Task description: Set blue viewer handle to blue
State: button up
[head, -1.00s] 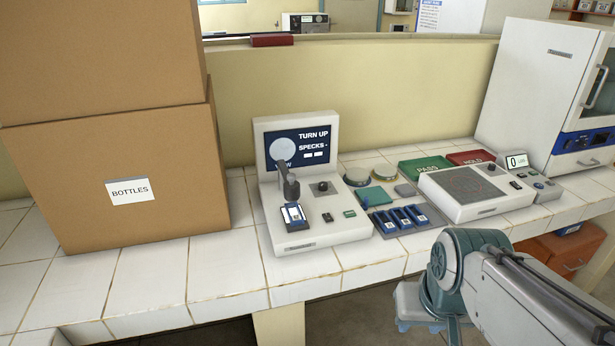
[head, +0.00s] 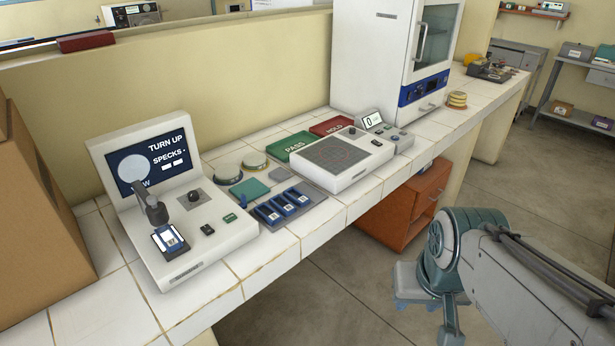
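A white viewer (head: 180,240) stands on the tiled bench at the left. Its dark screen (head: 150,162) reads "TURN UP" and "SPECKS -" beside a pale disc. A dark scope arm stands over a blue-framed slide (head: 170,240) on its base. The base also carries a dark knob (head: 193,195), a small black switch (head: 207,229) and a small green button (head: 230,218). I cannot make out a blue handle or a blue mark on it. My gripper (head: 428,300) hangs at the lower right, off the bench and well apart from the viewer; its fingers are not clear.
Several blue slide holders (head: 283,207), green PASS (head: 290,146) and red HOLD (head: 330,126) pads and a white device with a grey panel (head: 343,153) lie right of the viewer. A white incubator (head: 378,60) stands behind. A cardboard box (head: 40,220) flanks the left. Floor is open at right.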

aim_at(243, 205)
jog(key=z, duration=0.65)
jog(key=i, duration=2)
jog(key=u, duration=3.3)
jog(key=k, duration=0.5)
jog(key=z, duration=0.45)
jog(key=i, duration=0.25)
jog(key=u, duration=0.05)
